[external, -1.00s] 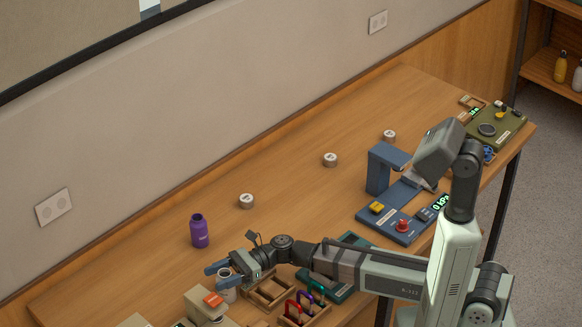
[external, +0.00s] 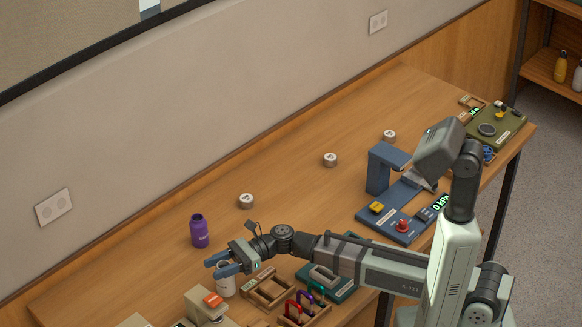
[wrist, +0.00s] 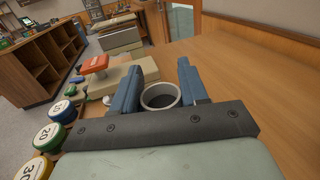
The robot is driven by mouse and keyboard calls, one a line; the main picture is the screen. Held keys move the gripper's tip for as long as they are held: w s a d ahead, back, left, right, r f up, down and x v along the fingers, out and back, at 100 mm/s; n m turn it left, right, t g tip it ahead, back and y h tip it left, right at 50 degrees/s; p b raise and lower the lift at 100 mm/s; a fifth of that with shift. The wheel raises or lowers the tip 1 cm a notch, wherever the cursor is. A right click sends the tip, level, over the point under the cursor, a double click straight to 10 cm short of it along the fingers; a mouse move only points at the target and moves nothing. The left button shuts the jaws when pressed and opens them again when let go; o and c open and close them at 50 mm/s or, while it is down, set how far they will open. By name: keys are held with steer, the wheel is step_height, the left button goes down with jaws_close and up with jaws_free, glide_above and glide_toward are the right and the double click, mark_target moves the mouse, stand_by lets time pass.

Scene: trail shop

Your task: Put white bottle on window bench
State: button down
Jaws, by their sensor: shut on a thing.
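My gripper (external: 220,265) is shut on a white open-topped cup (external: 225,283) at the near left of the workbench. In the wrist view its round grey rim and dark inside (wrist: 160,96) show between my two blue fingers. A pale bottle (external: 578,76) stands on a wooden shelf at the far right, partly cut off by the picture edge. I cannot tell which surface is the window bench.
A purple bottle (external: 199,231) stands on the workbench (external: 310,200) behind my gripper. A beige device with a red top (external: 207,302) and a wooden tray (external: 268,290) are close by. The workbench's back middle is mostly clear.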

step_height(320, 180, up, 14)
steer(key=w+f+m+t+y, duration=0.2)
steer(key=w+m+t, duration=0.7)
steer(key=w+t, duration=0.6)
steer(key=w+d+m+t+h, duration=0.35)
steer(key=w+d, duration=0.55)
steer(key=w, duration=0.4)
steer(key=w+d+m+t+h, duration=0.2)
steer(key=w+d+m+t, duration=0.15)
steer(key=w+d, duration=0.75)
steer(key=w+d+f+m+t+h, duration=0.1)
steer(key=w+d+m+t+h, duration=0.15)
steer(key=w+d, duration=0.75)
steer(key=w+d+f+m+t+h, duration=0.1)
steer(key=w+d+h, duration=0.2)
steer(key=w+d, duration=0.7)
steer(key=w+d+f+m+t+h, duration=0.15)
steer(key=d+m+h, duration=0.45)
steer(key=d, duration=2.4)
step_height(320, 180, down, 10)
steer(key=w+n+y, duration=0.1)
steer(key=n+y, duration=0.1)
steer(key=n, duration=0.1)
steer(key=shift+w+a+f, duration=0.15)
steer(key=shift+w, duration=0.2)
